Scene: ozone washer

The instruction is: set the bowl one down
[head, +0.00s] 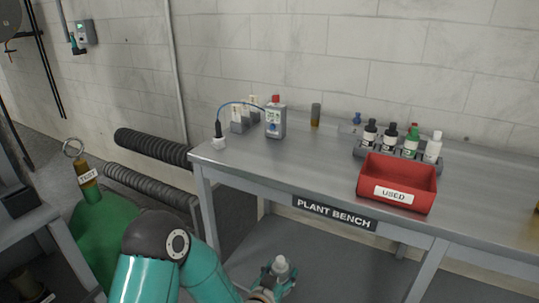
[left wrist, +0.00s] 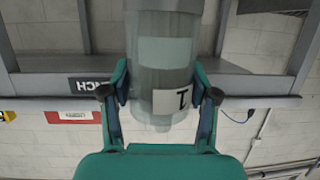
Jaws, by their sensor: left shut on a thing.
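The bowl (left wrist: 160,50) is a clear, greyish cylinder with a white label reading 1, seen large in the left wrist view. My left gripper (left wrist: 160,92) is shut on it, with one finger on each side of its body. In the head view my left gripper (head: 271,280) is low at the bottom centre, in front of and below the bench edge. A pale rounded top shows between its fingers there. The rest of the bowl is hard to make out in that view. My right gripper is in neither view.
The plant bench (head: 310,170) carries a red USED bin (head: 397,187), a rack (head: 372,154) of several bottles, a small meter (head: 275,121) and a probe (head: 219,138). Its front middle is clear. A green cylinder (head: 108,230) stands at left beside black hoses (head: 150,146).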

